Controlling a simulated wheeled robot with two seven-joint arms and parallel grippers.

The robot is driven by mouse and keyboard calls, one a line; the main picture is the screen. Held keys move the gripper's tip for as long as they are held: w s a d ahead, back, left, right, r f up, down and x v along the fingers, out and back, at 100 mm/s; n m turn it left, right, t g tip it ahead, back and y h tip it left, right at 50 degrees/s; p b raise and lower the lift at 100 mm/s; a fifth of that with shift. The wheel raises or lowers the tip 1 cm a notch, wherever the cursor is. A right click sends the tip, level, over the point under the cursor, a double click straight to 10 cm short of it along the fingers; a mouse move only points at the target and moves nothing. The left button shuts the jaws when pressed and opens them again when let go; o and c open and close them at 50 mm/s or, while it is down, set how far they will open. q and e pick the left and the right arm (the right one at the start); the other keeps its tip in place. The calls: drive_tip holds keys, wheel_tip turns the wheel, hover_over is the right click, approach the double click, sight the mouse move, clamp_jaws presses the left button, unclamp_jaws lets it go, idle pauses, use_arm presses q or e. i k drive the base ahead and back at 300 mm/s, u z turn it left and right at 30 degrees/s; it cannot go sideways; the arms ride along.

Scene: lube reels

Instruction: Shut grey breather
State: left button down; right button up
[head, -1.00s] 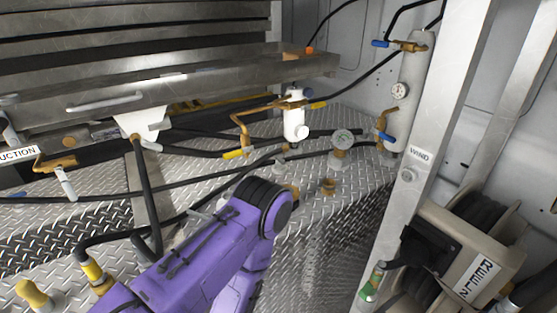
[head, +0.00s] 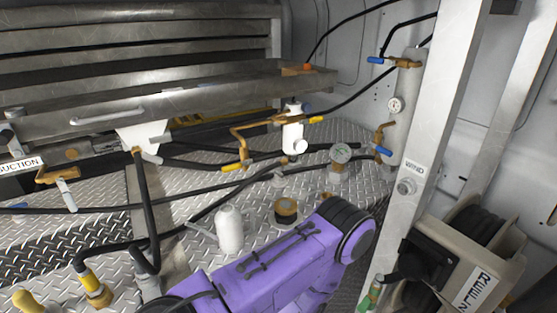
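No part is clearly marked as the grey breather. One pale grey bottle-shaped fitting with a side lever (head: 229,230) stands on the tread plate near the middle of the head view. A brass cap (head: 286,210) sits to its right, and a small grey fitting (head: 280,178) stands behind that. A round grey knob (head: 405,187) is on the upright post under the WIND label. My purple arm reaches from the bottom edge toward the right, in front of the bottle-shaped fitting. Neither gripper can be seen.
Black hoses cross the tread plate. The upright post (head: 425,150) and a reel housing (head: 470,250) bound the right side. A metal tray (head: 200,98) overhangs the back left.

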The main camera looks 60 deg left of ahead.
sight(278, 176)
drive_tip(key=u, duration=0.05)
drive_tip(key=k, duration=0.65)
drive_tip(key=u, duration=0.9)
drive_tip(key=i, duration=0.45)
